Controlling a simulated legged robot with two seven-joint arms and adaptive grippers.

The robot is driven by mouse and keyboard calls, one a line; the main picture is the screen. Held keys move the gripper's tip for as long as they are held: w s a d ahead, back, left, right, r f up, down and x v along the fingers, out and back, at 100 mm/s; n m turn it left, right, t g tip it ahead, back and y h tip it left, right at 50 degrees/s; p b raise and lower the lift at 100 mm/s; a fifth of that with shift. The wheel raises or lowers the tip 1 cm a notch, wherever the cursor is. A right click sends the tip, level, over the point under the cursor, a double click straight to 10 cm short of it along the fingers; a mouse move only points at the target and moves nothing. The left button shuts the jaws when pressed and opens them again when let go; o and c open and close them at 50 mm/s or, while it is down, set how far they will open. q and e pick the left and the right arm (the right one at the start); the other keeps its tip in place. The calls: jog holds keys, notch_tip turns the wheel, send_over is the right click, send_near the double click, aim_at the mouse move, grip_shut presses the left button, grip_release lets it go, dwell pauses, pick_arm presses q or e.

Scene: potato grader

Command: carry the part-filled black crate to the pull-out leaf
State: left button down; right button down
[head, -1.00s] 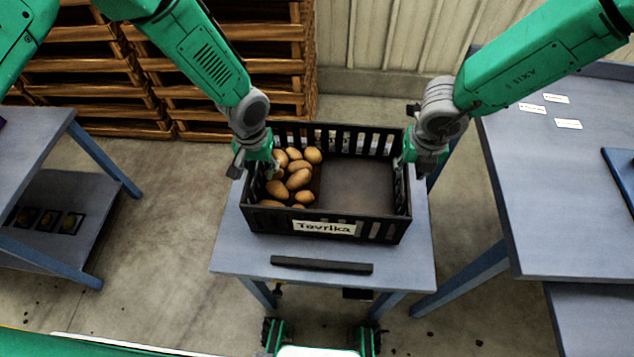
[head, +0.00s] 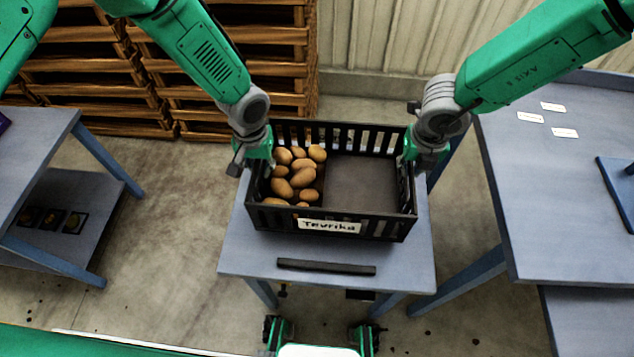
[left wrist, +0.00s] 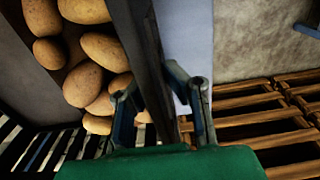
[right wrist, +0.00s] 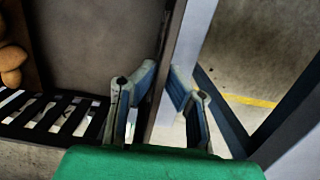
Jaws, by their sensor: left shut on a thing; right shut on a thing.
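The black slatted crate (head: 280,221) has a "Tevrika" label (head: 330,226) on its front. Several brown potatoes (head: 301,178) fill its left part; the right part shows a bare dark floor. My left gripper (head: 262,152) is shut on the crate's left wall, which passes between its fingers in the left wrist view (left wrist: 155,85). My right gripper (head: 408,152) is shut on the right wall, seen between the fingers in the right wrist view (right wrist: 165,90). The crate looks level over a small blue-grey table (head: 325,256); I cannot tell whether its underside touches it.
A black bar (head: 326,267) lies along the small table's front. A larger blue-grey table (head: 530,190) with white cards (head: 553,107) stands at right. Another table (head: 30,150) stands at left. Wooden pallets (head: 220,80) are stacked behind. Bare floor lies between the tables.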

pick_arm(q)
jog(key=shift+a+r+p, duration=0.2)
jog(key=shift+r+p, duration=0.55)
jog(key=shift+r, duration=0.3)
jog(key=shift+d, duration=0.55)
jog(key=shift+a, duration=0.1)
